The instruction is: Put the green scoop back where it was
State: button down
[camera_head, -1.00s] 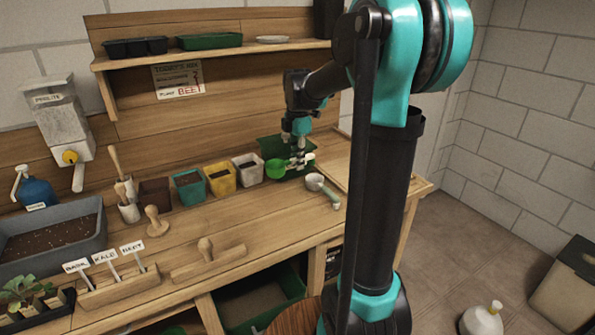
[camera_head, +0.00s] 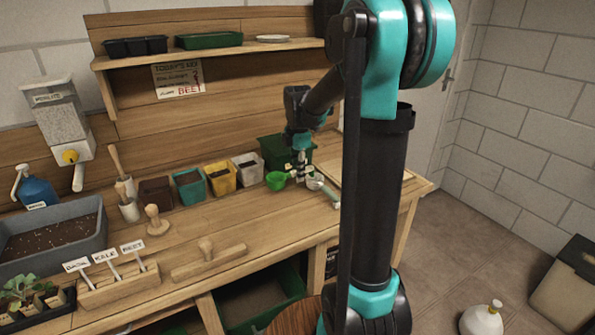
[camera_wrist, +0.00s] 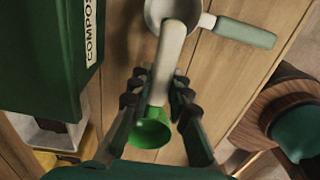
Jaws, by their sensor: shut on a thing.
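The green scoop (camera_head: 277,180) has a green bowl and a pale handle. My gripper (camera_head: 299,173) is shut on its handle, in front of the compost bin. In the wrist view my gripper (camera_wrist: 157,88) has one finger on each side of the handle, with the green bowl (camera_wrist: 150,132) below. The handle's far end overlaps the bowl of a second scoop (camera_wrist: 243,31) in that view. I cannot tell whether the green scoop touches the bench. The dark green compost bin (camera_head: 270,149) stands behind my gripper; its lettered side (camera_wrist: 38,60) is at left in the wrist view.
The second scoop (camera_head: 331,198) lies on the bench (camera_head: 240,225), close right of my gripper. White (camera_head: 248,174), yellow (camera_head: 221,184) and teal (camera_head: 188,192) pots stand left of the bin. A wooden board (camera_head: 345,165) is at right.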

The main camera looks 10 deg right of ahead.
jog(key=shift+f, duration=0.15)
jog(key=c, duration=1.4)
grip_release()
jog(key=shift+c, duration=0.2)
notch_tip(320, 180, up, 13)
